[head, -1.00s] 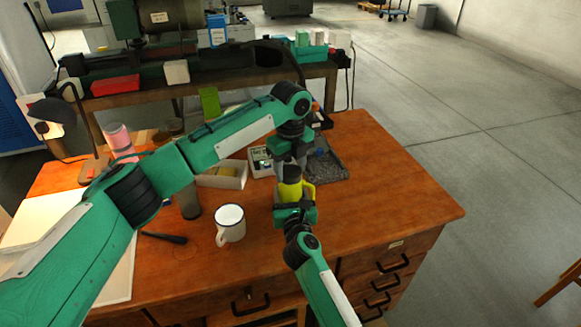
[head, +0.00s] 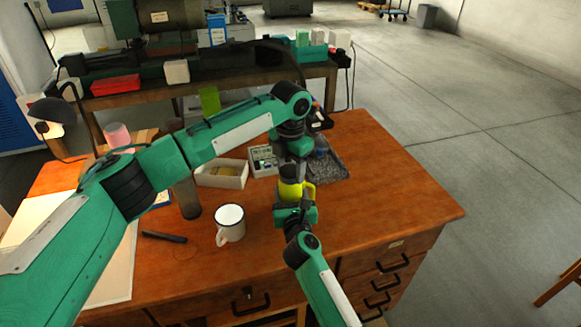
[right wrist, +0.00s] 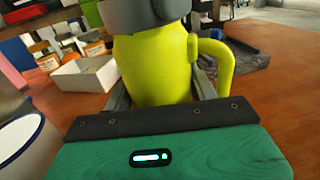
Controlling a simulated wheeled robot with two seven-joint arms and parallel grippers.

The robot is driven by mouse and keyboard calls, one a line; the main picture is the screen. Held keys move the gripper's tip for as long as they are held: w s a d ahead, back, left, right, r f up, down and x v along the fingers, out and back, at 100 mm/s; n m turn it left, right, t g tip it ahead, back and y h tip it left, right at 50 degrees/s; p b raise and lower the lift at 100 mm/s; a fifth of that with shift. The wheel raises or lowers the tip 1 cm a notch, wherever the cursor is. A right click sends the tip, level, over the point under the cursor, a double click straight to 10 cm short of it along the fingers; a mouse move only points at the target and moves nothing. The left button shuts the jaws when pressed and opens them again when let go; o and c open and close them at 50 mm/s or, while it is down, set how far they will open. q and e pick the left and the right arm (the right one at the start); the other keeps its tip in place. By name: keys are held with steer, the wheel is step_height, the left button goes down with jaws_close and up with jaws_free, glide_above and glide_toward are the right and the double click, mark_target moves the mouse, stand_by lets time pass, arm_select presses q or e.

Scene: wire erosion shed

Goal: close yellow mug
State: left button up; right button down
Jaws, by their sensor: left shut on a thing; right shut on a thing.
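The yellow mug (head: 289,188) is upright above the right part of the desk, its handle to the right. My right gripper (head: 294,209) is shut around its body from the near side. The mug fills the middle of the right wrist view (right wrist: 155,65). My left gripper (head: 293,160) points down from above, directly over the mug, shut on what looks like a grey lid (right wrist: 145,14) at the mug's mouth. Whether the lid is fully seated cannot be told, as the left gripper and picture edge hide part of it.
A white mug (head: 229,222) stands left of the grippers, with a dark tool (head: 164,237) beside it. A white box (head: 221,174), a tall dark cylinder (head: 187,200) and a grey tray (head: 328,166) lie further back. The desk's right side is clear.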

arm_select(q)
steer(key=o, duration=1)
steer(key=shift+r, duration=0.15)
steer(key=shift+r, duration=2.15)
steer(key=shift+c, duration=0.6)
